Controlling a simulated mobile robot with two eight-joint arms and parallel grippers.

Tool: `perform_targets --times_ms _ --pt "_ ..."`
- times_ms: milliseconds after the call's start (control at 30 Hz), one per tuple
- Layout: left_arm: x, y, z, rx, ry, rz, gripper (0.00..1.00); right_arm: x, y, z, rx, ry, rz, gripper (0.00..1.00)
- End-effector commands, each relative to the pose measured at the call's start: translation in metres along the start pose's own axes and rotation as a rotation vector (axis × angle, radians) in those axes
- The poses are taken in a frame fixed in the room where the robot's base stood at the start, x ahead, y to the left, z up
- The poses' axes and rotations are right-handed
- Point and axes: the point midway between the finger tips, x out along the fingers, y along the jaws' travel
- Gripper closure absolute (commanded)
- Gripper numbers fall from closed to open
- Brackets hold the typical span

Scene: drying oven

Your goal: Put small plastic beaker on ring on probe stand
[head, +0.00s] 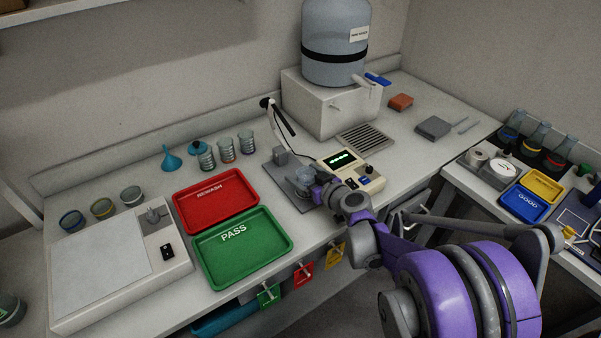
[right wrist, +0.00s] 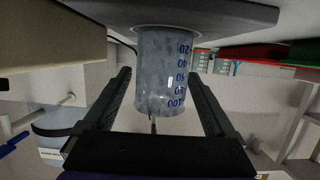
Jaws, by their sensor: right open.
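The small plastic beaker (head: 304,176) is clear with blue graduation marks. It stands on the grey base plate of the probe stand (head: 281,158), in front of the stand's post and arm. In the right wrist view, which is upside down, the beaker (right wrist: 160,62) sits between my two fingers with its base at the grey plate (right wrist: 215,15). My right gripper (head: 318,190) is open, with a finger on each side of the beaker; slim gaps show beside it. A thin rod shows by the beaker's mouth. The ring cannot be made out. My left gripper is not in view.
A meter with a green display (head: 345,160) stands right of the probe stand. The red REWASH tray (head: 212,215) and green PASS tray (head: 245,270) lie to the left. Several beakers and a blue funnel (head: 171,158) stand behind. A large water carboy (head: 335,45) is at the back.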

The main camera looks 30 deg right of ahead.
Motion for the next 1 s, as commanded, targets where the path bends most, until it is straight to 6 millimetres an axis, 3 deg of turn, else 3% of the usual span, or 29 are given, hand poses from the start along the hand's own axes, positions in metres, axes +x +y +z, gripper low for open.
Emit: perform_targets --times_ms 200,433,600,1000 --pt "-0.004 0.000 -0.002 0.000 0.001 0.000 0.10 -0.051 0.001 -0.001 0.000 0.000 0.004 0.10" --pt "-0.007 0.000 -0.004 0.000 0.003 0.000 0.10 -0.089 0.001 0.000 0.000 0.000 0.002 0.10" --pt "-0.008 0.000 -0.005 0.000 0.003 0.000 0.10 -0.100 0.000 0.000 -0.001 0.000 0.001 0.10" --pt "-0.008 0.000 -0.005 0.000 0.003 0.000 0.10 -0.101 0.000 0.000 -0.001 0.000 0.000 0.10"
